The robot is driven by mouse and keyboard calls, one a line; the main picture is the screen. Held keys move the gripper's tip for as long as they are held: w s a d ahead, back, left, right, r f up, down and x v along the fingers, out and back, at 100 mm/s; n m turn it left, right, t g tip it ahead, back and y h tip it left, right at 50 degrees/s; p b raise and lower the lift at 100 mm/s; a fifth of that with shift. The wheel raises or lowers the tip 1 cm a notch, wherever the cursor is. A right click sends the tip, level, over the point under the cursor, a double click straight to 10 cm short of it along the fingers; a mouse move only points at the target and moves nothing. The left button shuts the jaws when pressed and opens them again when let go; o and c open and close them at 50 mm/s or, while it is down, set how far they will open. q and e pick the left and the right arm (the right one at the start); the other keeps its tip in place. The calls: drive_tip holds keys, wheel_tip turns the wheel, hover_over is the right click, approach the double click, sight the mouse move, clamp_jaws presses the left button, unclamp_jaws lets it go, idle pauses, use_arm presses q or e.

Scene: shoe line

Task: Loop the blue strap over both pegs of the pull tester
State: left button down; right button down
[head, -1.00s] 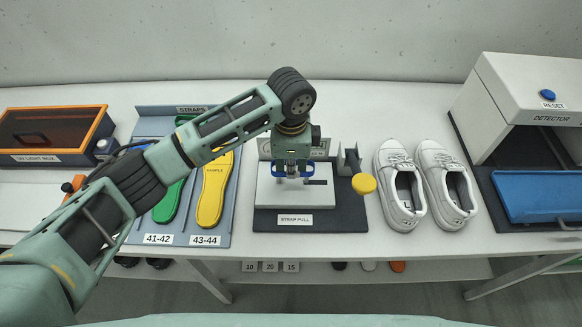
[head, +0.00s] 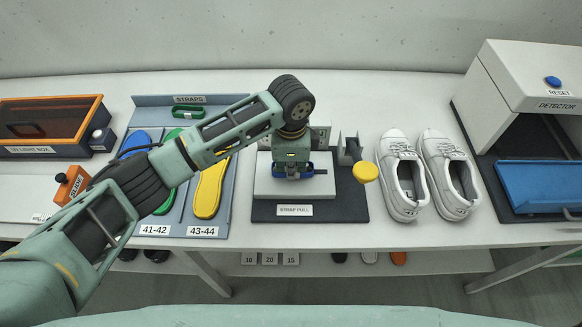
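The blue strap (head: 276,172) shows at the sides of my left gripper (head: 292,172), low over the white plate of the pull tester. The tester (head: 262,211) has a dark base with a "STRAP PULL" label and a lever with a yellow knob (head: 365,172) at its right. Its pegs are hidden under the gripper. The fingertips are hidden from above, so I cannot tell whether they are open or shut, or whether the strap is around the pegs. My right gripper is not in view.
A blue-grey tray labelled "STRAPS" (head: 228,212) holds a green strap (head: 188,112) and blue, green and yellow insoles left of the tester. A pair of white shoes (head: 403,175) stands close at the right. The detector (head: 520,75) is farther right, the light box (head: 50,125) far left.

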use_arm(q)
drive_tip(key=shift+a, duration=0.1)
drive_tip(key=c, duration=1.9)
unclamp_jaws()
drive_tip(key=shift+o, duration=0.2)
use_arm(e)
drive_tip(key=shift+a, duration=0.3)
use_arm(q)
drive_tip(key=shift+w, duration=0.1)
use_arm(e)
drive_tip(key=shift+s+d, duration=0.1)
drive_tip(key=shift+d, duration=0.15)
